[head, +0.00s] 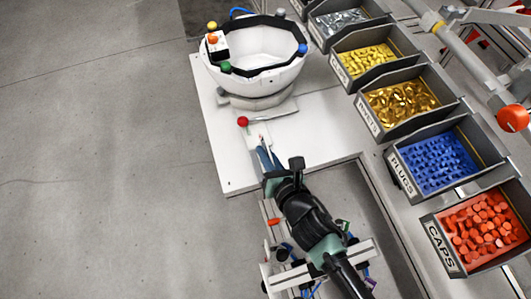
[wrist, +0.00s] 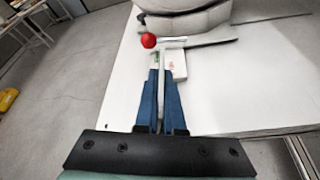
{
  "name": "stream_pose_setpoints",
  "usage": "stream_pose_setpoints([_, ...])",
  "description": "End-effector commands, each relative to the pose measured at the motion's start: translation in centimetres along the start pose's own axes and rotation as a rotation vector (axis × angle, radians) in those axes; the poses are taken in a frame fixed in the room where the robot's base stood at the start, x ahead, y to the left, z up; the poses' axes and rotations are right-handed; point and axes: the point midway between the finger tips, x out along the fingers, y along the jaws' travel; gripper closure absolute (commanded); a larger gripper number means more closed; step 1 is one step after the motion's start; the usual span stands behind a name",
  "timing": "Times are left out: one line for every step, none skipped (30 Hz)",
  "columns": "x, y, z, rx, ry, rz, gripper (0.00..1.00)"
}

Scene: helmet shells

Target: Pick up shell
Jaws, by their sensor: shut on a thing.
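The white helmet shell (head: 262,75) is a bowl with a black inner rim, open side up, on a grey round stand (head: 256,101) on the white table. Coloured balls and a small white and black box sit at its rim. In the wrist view only a lower pale part of the shell or its stand (wrist: 185,22) shows at the top. My gripper (head: 262,149) is below the shell in the picture, apart from it. Its blue fingers (wrist: 161,72) are close together on a small, thin white piece (wrist: 162,60), hard to make out.
A red ball (head: 243,121) on a grey rod lies between my gripper and the stand. Bins of caps (head: 447,247), plugs (head: 392,168) and other small parts line the right side. The white table (head: 225,165) is bare left of my gripper.

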Motion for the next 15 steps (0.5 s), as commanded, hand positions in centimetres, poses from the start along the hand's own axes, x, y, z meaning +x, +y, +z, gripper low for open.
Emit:
stream_pose_setpoints([0.20,-0.13,-0.46,0.002,-0.001,0.000,1.00])
stream_pose_setpoints([0.27,-0.19,-0.64,0.001,-0.001,0.000,1.00])
stream_pose_setpoints([0.34,-0.24,-0.82,0.001,-0.001,0.000,1.00])
stream_pose_setpoints([0.36,-0.27,-0.90,0.001,-0.001,0.000,1.00])
stream_pose_setpoints([0.38,-0.28,-0.94,0.001,-0.001,0.001,1.00])
stream_pose_setpoints([0.37,-0.28,-0.94,0.000,-0.001,0.001,1.00])
stream_pose_setpoints([0.37,-0.28,-0.93,0.000,-0.001,0.001,1.00])
stream_pose_setpoints([0.36,-0.27,-0.92,0.000,-0.001,0.001,1.00])
stream_pose_setpoints([0.36,-0.28,-0.92,0.000,-0.001,0.001,1.00])
stream_pose_setpoints([0.36,-0.28,-0.91,0.000,-0.001,0.001,1.00])
stream_pose_setpoints([0.36,-0.28,-0.93,0.000,-0.001,0.001,1.00])
stream_pose_setpoints([0.40,-0.31,-1.02,0.000,-0.001,0.001,1.00])
stream_pose_setpoints([0.45,-0.35,-1.12,-0.001,-0.001,0.001,1.00])
stream_pose_setpoints([0.49,-0.39,-1.24,-0.001,-0.001,0.001,1.00])
stream_pose_setpoints([0.47,-0.39,-1.20,-0.001,0.000,0.001,0.91])
